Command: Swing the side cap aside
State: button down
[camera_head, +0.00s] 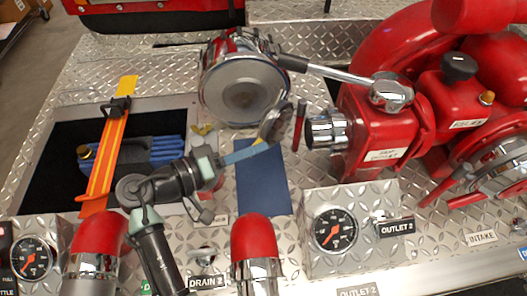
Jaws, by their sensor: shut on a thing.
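A large round chrome cap (243,94), which I take to be the side cap, faces forward at the upper middle. My gripper (222,162) is below it, at the end of my dark arm. It is shut on a tool with a flat grey-blue handle (246,152) and a dark curved head (273,122). The tool's head lies near the cap's lower right edge. I cannot tell whether they touch. My fingertips are small in this view.
A red pump body (375,135) with a chrome outlet (326,131) stands right. A chrome lever (340,75) spans above the tool. A blue mat (263,190) lies below. An orange strap (108,150) crosses the left recess. Red-topped chrome pipes (254,240) and a gauge (335,231) stand in front.

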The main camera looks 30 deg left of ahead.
jog(key=shift+a, duration=0.1)
dwell(0.3)
jog(key=c, duration=1.1)
grip_release()
jog(key=v, duration=1.3)
